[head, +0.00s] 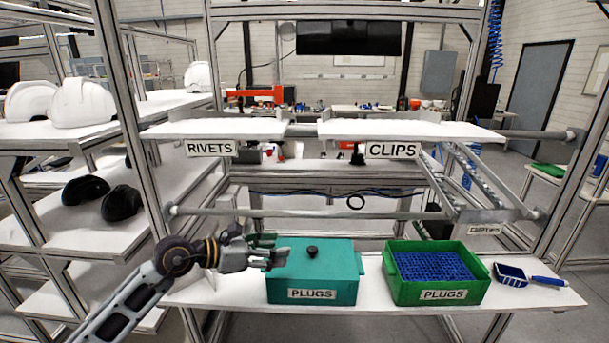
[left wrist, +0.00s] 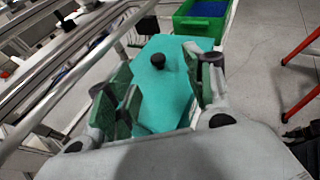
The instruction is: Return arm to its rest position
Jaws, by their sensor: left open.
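My left arm comes in from the left in the head view, and its gripper (head: 270,251) is open and empty. It is at the left side of a closed teal box (head: 312,291) with a PLUGS label and a black knob (head: 312,252) on its lid. In the left wrist view the open fingers (left wrist: 165,95) frame the teal lid (left wrist: 165,105), with the knob (left wrist: 158,61) beyond them. I cannot tell whether the fingers touch the box. My right gripper is in neither view.
An open green bin (head: 399,291) of blue plugs (head: 433,266) stands right of the teal box, with a blue scoop (head: 512,275) beside it. Shelves labelled RIVETS and CLIPS (head: 393,150) hang above the white bench (head: 220,292). White helmet shells (head: 84,103) sit on the left rack.

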